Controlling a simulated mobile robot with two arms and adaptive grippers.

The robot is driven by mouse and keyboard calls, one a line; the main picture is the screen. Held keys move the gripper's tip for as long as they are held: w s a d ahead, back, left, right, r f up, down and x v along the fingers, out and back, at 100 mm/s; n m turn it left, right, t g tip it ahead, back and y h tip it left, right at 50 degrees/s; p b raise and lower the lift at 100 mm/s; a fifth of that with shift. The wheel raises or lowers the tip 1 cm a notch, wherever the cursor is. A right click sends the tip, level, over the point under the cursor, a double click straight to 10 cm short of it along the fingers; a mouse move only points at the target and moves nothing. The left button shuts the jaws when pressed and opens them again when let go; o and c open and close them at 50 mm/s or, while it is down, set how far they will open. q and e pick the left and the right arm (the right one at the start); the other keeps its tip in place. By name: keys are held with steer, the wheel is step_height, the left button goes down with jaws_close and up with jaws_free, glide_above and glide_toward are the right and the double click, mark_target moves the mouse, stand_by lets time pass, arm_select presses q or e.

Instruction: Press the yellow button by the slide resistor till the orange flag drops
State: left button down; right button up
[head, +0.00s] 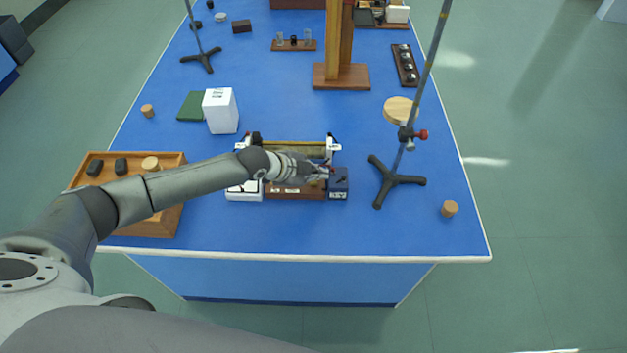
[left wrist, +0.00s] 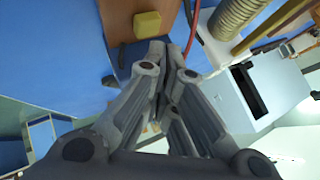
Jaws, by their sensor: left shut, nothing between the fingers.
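The slide resistor (head: 285,149) lies across the front half of the blue bench, with white end pieces. My left gripper (head: 325,171) is just in front of its right end, shut and empty, beside a small dark blue box (head: 339,186). In the left wrist view the shut fingertips (left wrist: 172,48) are close to a yellow block-shaped button (left wrist: 147,23), a little to its right in the picture. I cannot tell whether they touch anything. The resistor's ribbed coil (left wrist: 237,17) shows at the top right there. I cannot make out the orange flag. My right gripper is out of view.
A wooden tray (head: 176,215) is at the left. A white box (head: 220,112) stands behind it. A stand with a tripod foot (head: 397,181) is right of the blue box. A red wire (left wrist: 189,22) passes near the fingertips. The bench's front strip is clear.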

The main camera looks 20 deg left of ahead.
arm_select(q)
steer(key=shift+f, duration=0.35)
